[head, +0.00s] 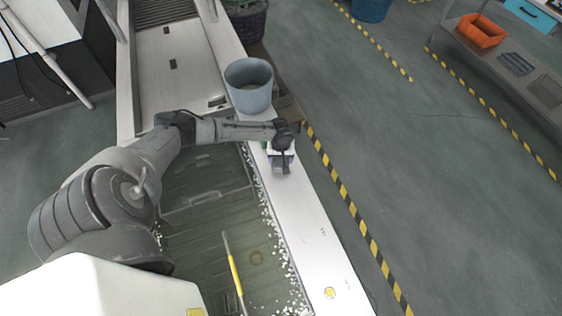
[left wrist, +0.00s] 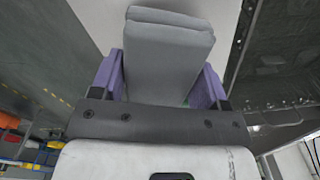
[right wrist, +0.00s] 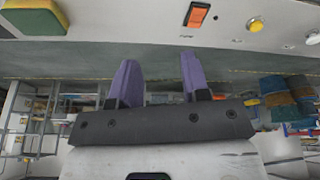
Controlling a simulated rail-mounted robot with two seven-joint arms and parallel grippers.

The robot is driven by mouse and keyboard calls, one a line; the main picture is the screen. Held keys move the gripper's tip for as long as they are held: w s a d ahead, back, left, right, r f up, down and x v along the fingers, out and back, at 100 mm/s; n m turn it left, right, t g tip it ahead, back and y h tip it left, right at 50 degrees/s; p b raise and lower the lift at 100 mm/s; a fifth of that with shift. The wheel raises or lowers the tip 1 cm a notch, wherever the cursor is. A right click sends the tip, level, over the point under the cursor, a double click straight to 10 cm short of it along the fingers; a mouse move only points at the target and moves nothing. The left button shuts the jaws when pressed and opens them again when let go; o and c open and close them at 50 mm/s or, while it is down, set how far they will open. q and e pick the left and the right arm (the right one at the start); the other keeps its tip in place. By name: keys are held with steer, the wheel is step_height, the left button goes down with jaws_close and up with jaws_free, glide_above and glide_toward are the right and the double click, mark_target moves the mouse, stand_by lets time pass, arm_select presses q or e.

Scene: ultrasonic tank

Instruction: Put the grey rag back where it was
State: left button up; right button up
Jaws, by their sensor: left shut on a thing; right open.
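The grey rag (left wrist: 165,60) is a folded grey cloth held between the purple fingers of my left gripper (left wrist: 165,82) in the left wrist view. In the head view my left gripper (head: 281,165) is over the white right-hand rim (head: 310,235) of the tank, just in front of a grey bucket. The rag is mostly hidden there by the gripper. I cannot tell whether the rag touches the rim. My right gripper (right wrist: 160,80) is open and empty in the right wrist view, facing a white panel.
The grey-blue bucket (head: 249,88) stands on the rim behind my left gripper. The tank (head: 205,215) holds murky liquid, with a yellow-handled tool (head: 234,272) across it. An orange switch (right wrist: 197,15) and a yellow button (right wrist: 255,25) are on the panel. The front of the rim is mostly clear.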

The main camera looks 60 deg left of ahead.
mark_target(281, 162)
arm_select(q)
steer(key=shift+f, duration=1.5)
steer(key=shift+f, duration=0.15)
steer(key=o, duration=0.9)
